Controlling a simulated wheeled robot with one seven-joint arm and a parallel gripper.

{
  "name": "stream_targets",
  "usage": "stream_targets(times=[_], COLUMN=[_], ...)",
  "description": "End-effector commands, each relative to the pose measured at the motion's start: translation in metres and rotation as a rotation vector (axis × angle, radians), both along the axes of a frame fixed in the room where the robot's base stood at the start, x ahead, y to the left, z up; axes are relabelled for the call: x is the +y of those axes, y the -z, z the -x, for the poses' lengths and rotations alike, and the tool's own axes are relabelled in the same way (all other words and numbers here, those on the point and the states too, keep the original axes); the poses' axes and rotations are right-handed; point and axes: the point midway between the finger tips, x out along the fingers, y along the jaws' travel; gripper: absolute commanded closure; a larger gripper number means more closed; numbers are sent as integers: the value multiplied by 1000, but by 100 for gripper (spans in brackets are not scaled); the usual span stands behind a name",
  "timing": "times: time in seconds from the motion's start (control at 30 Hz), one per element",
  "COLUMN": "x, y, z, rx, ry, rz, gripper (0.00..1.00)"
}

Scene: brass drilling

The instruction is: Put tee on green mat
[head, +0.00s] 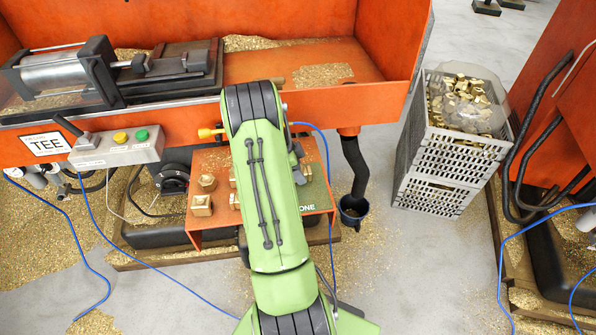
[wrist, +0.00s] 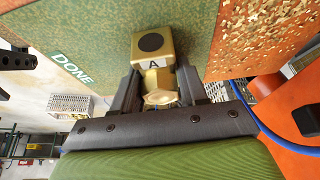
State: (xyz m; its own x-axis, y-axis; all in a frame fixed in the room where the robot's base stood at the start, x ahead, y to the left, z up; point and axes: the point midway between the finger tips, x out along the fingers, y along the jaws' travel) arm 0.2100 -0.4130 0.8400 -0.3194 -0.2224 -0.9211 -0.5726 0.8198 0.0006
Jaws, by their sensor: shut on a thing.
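A brass tee (wrist: 140,52) with a dark round opening and a white label marked A sits between the jaws of my gripper (wrist: 158,84), which is shut on it. The green mat (wrist: 95,28) lies behind the tee in the wrist view, with the word DONE on it. I cannot tell whether the tee touches the mat. In the head view my green arm hides the gripper and the held tee. Part of the green mat (head: 313,192) shows to the right of the arm, on an orange shelf.
Several brass fittings (head: 201,205) stand on the orange shelf (head: 280,155) left of my arm. The orange machine (head: 385,75) with a clamp and a TEE sign rises behind. A grey crate (head: 440,150) of brass parts stands at right. Blue hoses hang nearby.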

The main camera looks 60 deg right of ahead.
Motion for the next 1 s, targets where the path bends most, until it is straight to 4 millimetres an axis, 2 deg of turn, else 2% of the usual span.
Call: stream_targets(times=[0.1,0.13,0.27,0.53,0.63,1.0], x=[-1,0,0,0,1,22], y=[3,2,2,1,-7,-93], z=[0,0,0,0,-2,-32], rx=[0,0,0,0,-1,-2], ry=[0,0,-1,-1,-2,-2], rz=[2,0,0,0,2,3], gripper=[100,53,33,32,32,32])
